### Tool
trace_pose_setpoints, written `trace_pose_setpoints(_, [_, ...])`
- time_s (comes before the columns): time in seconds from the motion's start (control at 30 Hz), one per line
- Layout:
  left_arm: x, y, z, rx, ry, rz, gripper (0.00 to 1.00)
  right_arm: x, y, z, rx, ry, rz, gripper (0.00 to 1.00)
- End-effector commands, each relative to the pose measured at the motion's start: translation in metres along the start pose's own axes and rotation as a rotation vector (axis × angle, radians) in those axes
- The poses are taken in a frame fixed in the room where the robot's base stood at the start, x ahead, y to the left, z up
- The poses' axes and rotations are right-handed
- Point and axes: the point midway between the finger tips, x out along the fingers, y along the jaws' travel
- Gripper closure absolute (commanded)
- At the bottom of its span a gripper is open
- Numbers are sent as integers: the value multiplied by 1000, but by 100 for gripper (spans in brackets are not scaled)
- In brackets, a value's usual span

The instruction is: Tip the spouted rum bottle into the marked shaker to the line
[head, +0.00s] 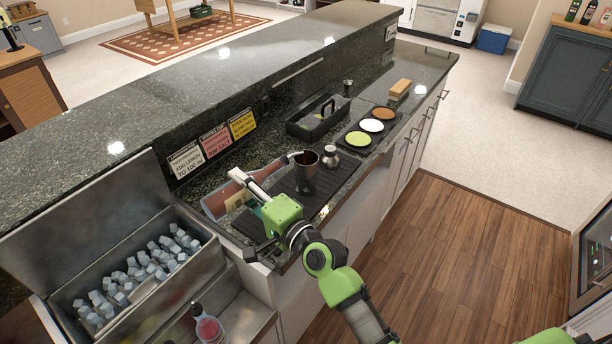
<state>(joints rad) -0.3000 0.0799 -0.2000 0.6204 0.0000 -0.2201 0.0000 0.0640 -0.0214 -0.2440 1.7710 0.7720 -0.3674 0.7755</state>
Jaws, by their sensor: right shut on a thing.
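My right gripper (243,210) is shut around the rum bottle (215,204), left of the shaker. The bottle is clear with a pale label and lies tipped over. Its narrow end points up-right toward the shaker's mouth, and the spout tip is at or just over the rim; I cannot tell whether it touches. The shaker (306,178) is an upright metal tin on the dark ribbed mat. Its inside looks dark brown; the liquid level and the line cannot be made out. My left gripper is not in view.
A small steel jigger or cap (330,157) stands just right of the shaker. Behind are a black caddy (318,117) and a rimmer tray (345,143) with coloured discs. An open ice bin (75,262) and a red bottle (208,327) are at left front. Signs (214,140) line the ledge.

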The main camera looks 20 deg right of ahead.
Motion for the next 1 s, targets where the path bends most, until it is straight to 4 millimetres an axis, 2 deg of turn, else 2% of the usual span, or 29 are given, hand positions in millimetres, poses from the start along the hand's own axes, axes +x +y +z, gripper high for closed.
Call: trace_pose_setpoints(1.0, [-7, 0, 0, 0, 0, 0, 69, 0, -6, 0, 22, 1, -4, 97])
